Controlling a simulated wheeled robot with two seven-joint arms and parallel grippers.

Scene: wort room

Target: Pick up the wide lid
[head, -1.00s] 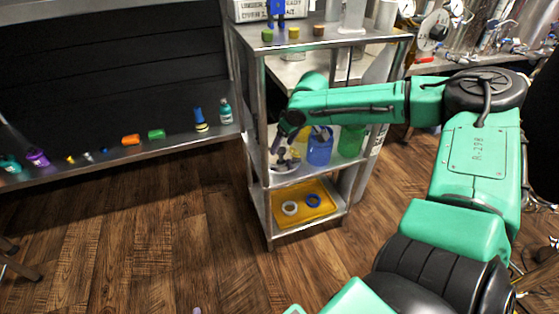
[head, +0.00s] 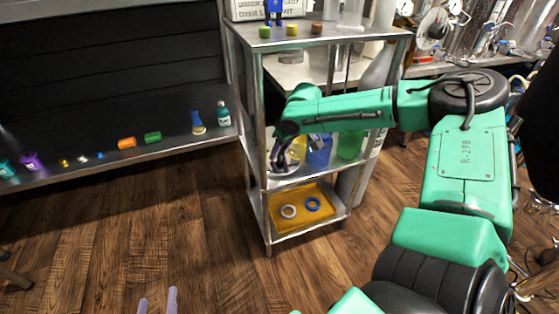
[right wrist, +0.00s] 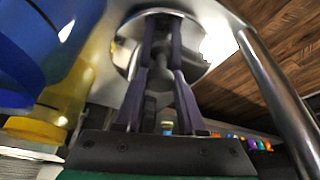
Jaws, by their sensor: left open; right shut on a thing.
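The wide lid (right wrist: 196,62) is a round, shiny metal disc in the right wrist view. My right gripper (right wrist: 163,50) is shut on the knob at its middle. In the head view my right gripper (head: 281,165) is at the left front of the shelf rack's middle shelf, and the lid is hard to make out there. Whether the lid touches the shelf I cannot tell. My left gripper (head: 158,302) shows only its two pale, parted fingers at the bottom edge, open and empty over the floor.
The metal rack's post (right wrist: 275,90) stands close to the right of the lid. Blue (head: 319,151) and green (head: 350,144) containers stand on the middle shelf. A yellow tray (head: 297,226) with two rings is below. A long bench (head: 180,150) with small items runs left.

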